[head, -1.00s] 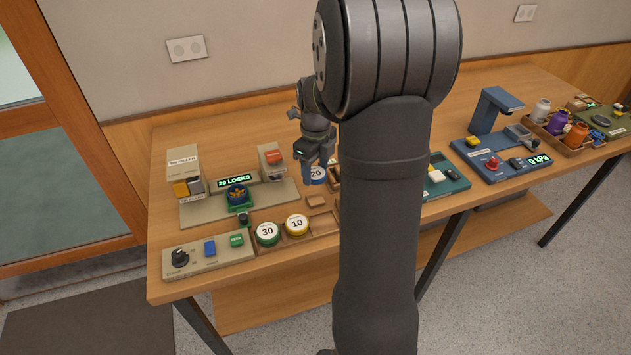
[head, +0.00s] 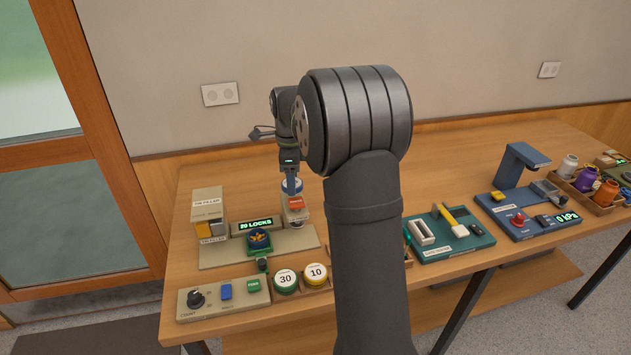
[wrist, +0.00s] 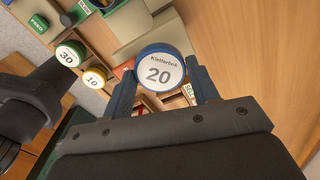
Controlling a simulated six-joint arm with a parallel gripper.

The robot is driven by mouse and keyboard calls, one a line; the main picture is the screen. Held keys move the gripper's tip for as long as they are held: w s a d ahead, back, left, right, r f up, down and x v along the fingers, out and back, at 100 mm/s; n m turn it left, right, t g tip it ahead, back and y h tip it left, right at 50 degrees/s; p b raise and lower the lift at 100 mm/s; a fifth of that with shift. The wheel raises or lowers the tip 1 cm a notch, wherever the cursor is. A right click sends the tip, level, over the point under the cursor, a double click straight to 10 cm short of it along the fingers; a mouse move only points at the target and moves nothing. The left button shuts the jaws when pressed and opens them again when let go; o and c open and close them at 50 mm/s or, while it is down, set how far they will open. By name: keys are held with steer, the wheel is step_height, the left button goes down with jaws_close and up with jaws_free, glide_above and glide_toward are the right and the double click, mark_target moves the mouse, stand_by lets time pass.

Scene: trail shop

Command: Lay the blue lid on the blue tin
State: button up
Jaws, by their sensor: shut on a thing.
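The blue lid (head: 286,184), marked 20, is between the fingers of my gripper (head: 291,188), up off the table behind the red-topped beige post. In the wrist view the lid (wrist: 160,68) shows its white face and blue rim, with my gripper (wrist: 163,85) shut on it, one finger at each side. The blue tin (head: 260,238) stands open on a green stand in front of the display reading 20 LOCKS, with yellow pieces inside. The lid is apart from the tin, to its right and farther back in the head view.
A green lid (head: 286,281) marked 30 and a yellow lid (head: 316,275) marked 10 sit in the tray at the front. A control panel (head: 223,297) is left of them. The beige tin filler (head: 208,214) stands at back left. My arm hides part of the table.

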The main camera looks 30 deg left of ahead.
steer(key=shift+s+a+f+m, duration=0.7)
steer(key=shift+s+f, duration=0.75)
steer(key=shift+s, duration=0.4)
steer(key=shift+s+a+f+m, duration=0.65)
steer(key=shift+s+a+f, duration=0.2)
steer(key=shift+s+f, duration=0.75)
steer(key=shift+s+a+f+m, duration=0.7)
steer(key=shift+s+f, duration=0.55)
steer(key=shift+s, duration=0.8)
steer(key=shift+f, duration=0.3)
steer(key=shift+f, duration=0.3)
steer(key=shift+f, duration=0.75)
steer(key=o, duration=1.5)
